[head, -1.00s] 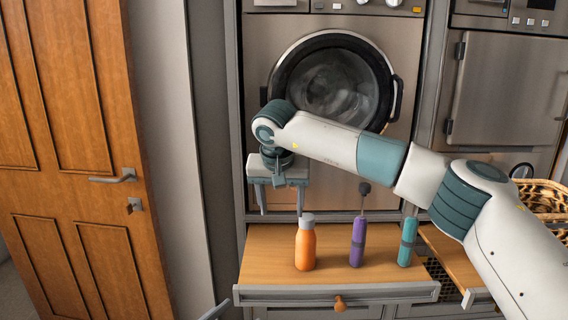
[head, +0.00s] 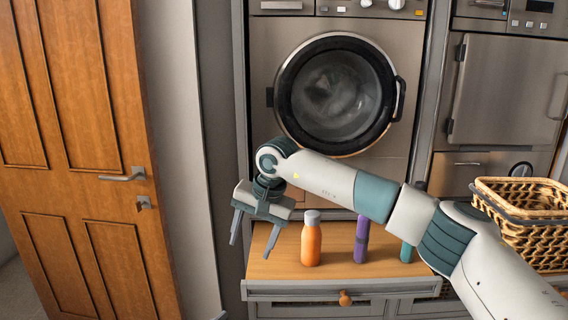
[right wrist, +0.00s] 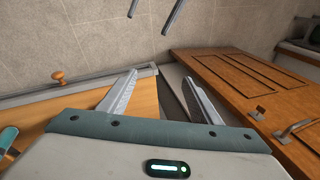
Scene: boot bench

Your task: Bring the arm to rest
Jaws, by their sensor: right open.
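My right arm (head: 330,185) reaches across the head view from the lower right. Its gripper (head: 249,251) is open and empty, pointing down by the left edge of the wooden bench top (head: 285,268), left of the orange bottle (head: 311,240) and apart from it. In the right wrist view the two fingers (right wrist: 160,78) stand wide apart with nothing between them. Two grey prongs (right wrist: 153,12) at the top of that view look like my left gripper's fingers; only their ends show, so its opening is unclear.
The purple bottle (head: 361,240) and teal bottle (head: 406,251) stand upright right of the orange one, partly behind my arm. A wicker basket (head: 540,235) is at right, a washer (head: 340,95) behind. The wooden door (head: 85,130) is at left.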

